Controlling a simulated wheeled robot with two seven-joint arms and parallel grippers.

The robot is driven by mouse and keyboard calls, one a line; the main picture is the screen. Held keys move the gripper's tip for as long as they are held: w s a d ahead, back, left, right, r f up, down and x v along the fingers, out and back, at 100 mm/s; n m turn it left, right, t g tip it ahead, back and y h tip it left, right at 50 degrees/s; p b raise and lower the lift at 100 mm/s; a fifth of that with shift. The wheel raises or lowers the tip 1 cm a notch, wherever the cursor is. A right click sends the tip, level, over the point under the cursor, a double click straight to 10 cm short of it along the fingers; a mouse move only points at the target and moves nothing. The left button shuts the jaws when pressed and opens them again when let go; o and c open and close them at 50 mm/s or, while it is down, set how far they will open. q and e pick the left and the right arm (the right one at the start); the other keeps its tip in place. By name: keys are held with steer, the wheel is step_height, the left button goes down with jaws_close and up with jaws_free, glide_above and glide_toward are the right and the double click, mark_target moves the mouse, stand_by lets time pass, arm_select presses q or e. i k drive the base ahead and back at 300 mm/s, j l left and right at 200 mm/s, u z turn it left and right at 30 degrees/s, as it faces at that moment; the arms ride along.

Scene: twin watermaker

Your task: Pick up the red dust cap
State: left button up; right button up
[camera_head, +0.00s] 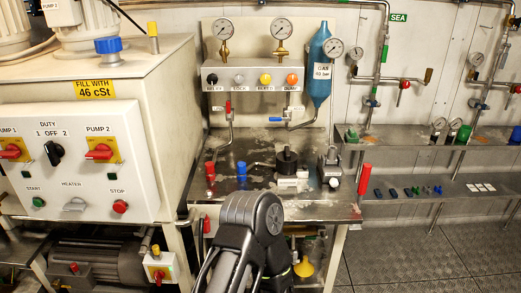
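A small red cap-like piece (210,168) stands upright on the left part of the metal bench (330,208). It looks like the red dust cap, but it is too small to tell in detail. A blue piece (241,168) stands to its right. A grey and black link of one of my arms rises at bottom centre, in front of the bench's front edge. No fingertips show on it, and I cannot tell which arm it is. Neither gripper is in view.
A black round knob-like part (287,160), white blocks and a grey fitting (330,168) stand on the bench. A red cylinder (364,179) is at its right edge. The white control cabinet (85,165) blocks the left. Floor (430,257) at right is clear.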

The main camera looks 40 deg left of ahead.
mark_target(209, 165)
steer(key=u, duration=1.65)
steer(key=i+l+z, duration=0.1)
steer(key=z, duration=0.25)
steer(key=i+z, duration=0.45)
steer(key=z, duration=0.25)
